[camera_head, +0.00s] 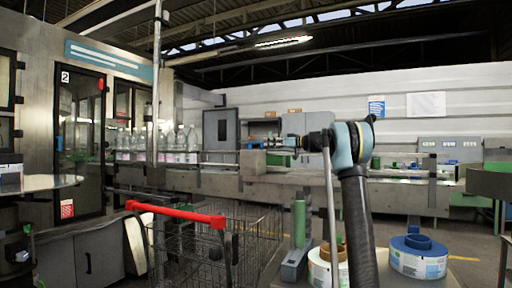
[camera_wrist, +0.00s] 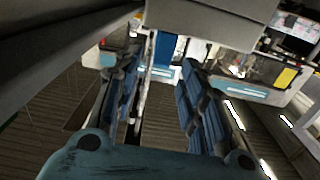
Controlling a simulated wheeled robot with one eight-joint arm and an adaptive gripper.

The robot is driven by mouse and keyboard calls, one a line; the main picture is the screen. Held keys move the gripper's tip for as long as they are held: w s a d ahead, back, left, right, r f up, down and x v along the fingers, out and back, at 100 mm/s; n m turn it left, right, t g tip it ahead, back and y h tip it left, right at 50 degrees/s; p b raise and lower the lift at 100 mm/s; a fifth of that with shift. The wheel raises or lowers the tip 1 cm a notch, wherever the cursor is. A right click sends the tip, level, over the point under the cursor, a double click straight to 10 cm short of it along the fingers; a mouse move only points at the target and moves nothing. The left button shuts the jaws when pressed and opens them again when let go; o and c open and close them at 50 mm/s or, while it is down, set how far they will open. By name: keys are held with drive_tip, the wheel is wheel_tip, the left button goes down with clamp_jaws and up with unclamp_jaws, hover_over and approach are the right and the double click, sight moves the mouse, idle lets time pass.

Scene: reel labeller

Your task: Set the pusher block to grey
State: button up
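A beige-grey block (camera_head: 252,162), which looks like the pusher block, sits at the conveyor's edge in the head view. A large grey block face (camera_wrist: 210,18) fills the top of the wrist view, probably the same block. A blue upright piece (camera_wrist: 164,48) shows under it, between the finger lines; I cannot tell what it belongs to. My gripper (camera_head: 284,142) points left toward the block, just right of it. In the wrist view my gripper (camera_wrist: 163,65) has its two fingers apart, with no visible contact on the blue piece. No setting marks are legible.
Clear bottles (camera_head: 180,148) stand on the line at left. A wire cart (camera_head: 225,235) with a red handle stands in front. Label reels, one white and brown (camera_head: 320,272) and one blue (camera_head: 418,262), lie close at lower right. A grey conveyor (camera_head: 400,192) runs across.

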sight(249, 143)
drive_tip(key=x, duration=0.9)
clamp_jaws()
